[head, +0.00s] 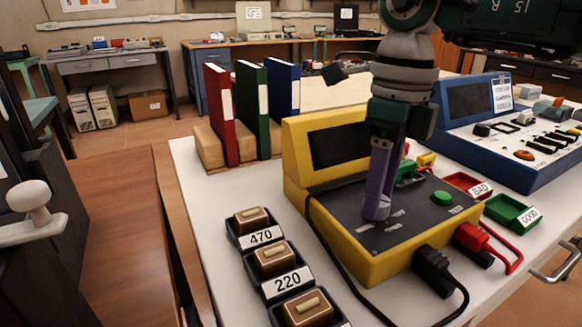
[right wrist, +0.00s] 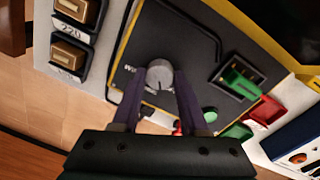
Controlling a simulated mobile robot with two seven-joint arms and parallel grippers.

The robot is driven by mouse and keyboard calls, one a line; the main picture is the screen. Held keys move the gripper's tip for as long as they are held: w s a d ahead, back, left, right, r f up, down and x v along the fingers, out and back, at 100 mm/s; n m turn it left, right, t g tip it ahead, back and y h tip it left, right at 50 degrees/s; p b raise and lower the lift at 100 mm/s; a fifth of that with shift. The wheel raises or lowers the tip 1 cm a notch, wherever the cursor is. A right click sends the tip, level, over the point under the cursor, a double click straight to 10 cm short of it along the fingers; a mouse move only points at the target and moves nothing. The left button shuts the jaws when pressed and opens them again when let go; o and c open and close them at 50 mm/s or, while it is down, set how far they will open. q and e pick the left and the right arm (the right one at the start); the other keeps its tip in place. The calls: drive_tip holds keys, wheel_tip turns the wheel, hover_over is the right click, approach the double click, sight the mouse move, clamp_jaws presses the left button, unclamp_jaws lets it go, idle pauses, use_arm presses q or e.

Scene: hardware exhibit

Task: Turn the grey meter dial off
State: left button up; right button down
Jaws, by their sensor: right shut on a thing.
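The yellow meter (head: 400,262) stands on the white table with a dark sloping panel and a dark screen. Its grey dial (right wrist: 160,75) shows in the right wrist view as a round knob on the dark panel. My right gripper (head: 377,212) reaches down to the panel and is shut on the dial, with one purple finger on each side of it. My gripper hides the dial in the head view. The exact direction of the dial's pointer is too small to tell. My left gripper is not in view.
A green button (head: 441,198) and a green lever part (head: 408,172) sit near my gripper. Black and red plugs (head: 470,236) with cables stick out in front. Trays labelled 470 (head: 262,236) and 220 stand left; red (head: 462,184) and green bins stand right.

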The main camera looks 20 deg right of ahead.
drive_tip(key=shift+n, duration=1)
drive_tip(key=shift+c, duration=2.2)
unclamp_jaws()
wheel_tip(320, 180, up, 10)
drive_tip(key=shift+w+d, duration=0.2)
drive_tip(key=shift+d, duration=0.05)
